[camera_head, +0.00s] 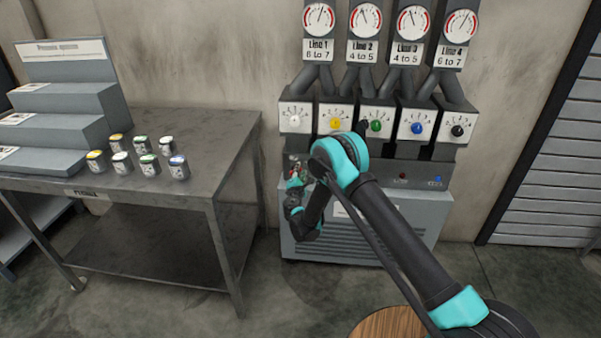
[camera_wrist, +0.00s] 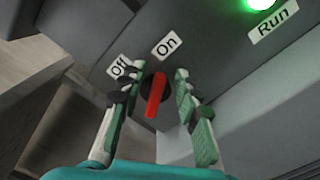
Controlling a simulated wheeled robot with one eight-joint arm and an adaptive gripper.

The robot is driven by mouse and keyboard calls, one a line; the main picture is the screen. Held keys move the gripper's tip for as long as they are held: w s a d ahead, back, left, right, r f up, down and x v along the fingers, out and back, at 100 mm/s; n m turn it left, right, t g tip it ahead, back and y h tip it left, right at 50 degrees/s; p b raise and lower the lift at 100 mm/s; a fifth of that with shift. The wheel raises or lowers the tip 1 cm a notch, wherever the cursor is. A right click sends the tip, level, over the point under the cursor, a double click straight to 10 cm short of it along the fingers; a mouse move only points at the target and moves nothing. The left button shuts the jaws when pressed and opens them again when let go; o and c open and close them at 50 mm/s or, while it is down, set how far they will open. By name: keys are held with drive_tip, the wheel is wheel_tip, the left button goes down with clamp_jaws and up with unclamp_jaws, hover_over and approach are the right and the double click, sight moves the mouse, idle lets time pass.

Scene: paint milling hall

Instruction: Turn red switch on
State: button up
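The red switch (camera_wrist: 156,95) is a red handle on a round black base, on the grey panel (camera_wrist: 220,55) of the machine. Its upper end points toward the On label (camera_wrist: 167,47), and the Off label (camera_wrist: 120,67) is to its left. My gripper (camera_wrist: 156,84) is open, with one finger on each side of the handle; gaps show between the fingers and the red handle. In the head view my gripper (camera_head: 297,172) is at the left end of the machine's front panel, and the switch is hard to make out there.
A green Run lamp (camera_wrist: 261,4) glows beside the switch. Above the panel are several dial boxes with coloured knobs, such as the yellow knob (camera_head: 335,123), and gauges. A metal table (camera_head: 190,190) with small paint cans (camera_head: 179,167) stands close on the left.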

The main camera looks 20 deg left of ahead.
drive_tip(key=v, duration=0.7)
drive_tip(key=shift+s, duration=0.25)
